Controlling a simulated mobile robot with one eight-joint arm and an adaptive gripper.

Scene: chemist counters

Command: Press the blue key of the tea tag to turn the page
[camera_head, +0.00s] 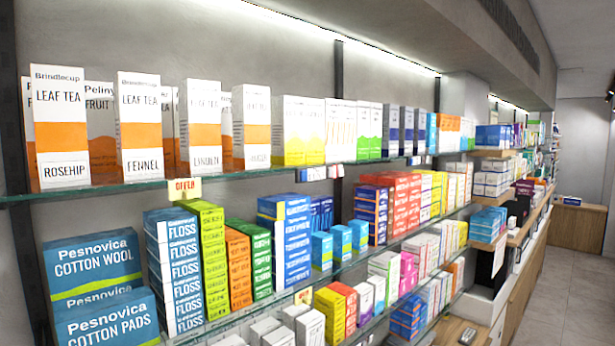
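Leaf tea boxes stand on the upper glass shelf (130,187) at the left: a rosehip box (60,125), a fennel box (139,125) and two more to the right with harder-to-read names. Farther right on that edge are two small tags side by side, a left one (313,174) and a right one (336,171). My gripper is not in view.
The lower glass shelf holds cotton wool (92,262), floss boxes (174,265) and many other cartons close to its edge. More boxes stand below. Wooden counters (530,270) run along the right, beside clear grey floor (572,290).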

